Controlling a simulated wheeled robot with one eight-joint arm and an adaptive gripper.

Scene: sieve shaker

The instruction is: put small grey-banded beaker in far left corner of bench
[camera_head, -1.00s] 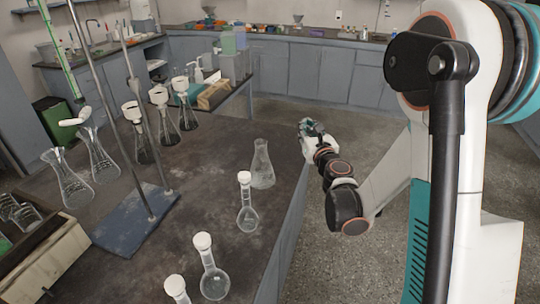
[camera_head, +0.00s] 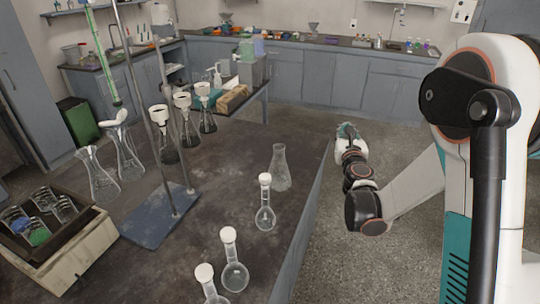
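Several small clear beakers (camera_head: 63,208) sit in an open wooden box (camera_head: 88,257) at the left edge of the dark bench (camera_head: 225,175). One beaker shows blue and another shows green. I cannot make out a grey band on any of them. My gripper (camera_head: 348,132) is at the end of my arm, over the floor beyond the bench's right edge, well away from the box. It is small and partly turned away, so its fingers cannot be read. I see nothing held in it.
A retort stand on a blue-grey base (camera_head: 160,216) stands beside the box. Round-bottomed stoppered flasks (camera_head: 265,205) and a clear conical flask (camera_head: 280,168) line the right side. The bench's middle is bare.

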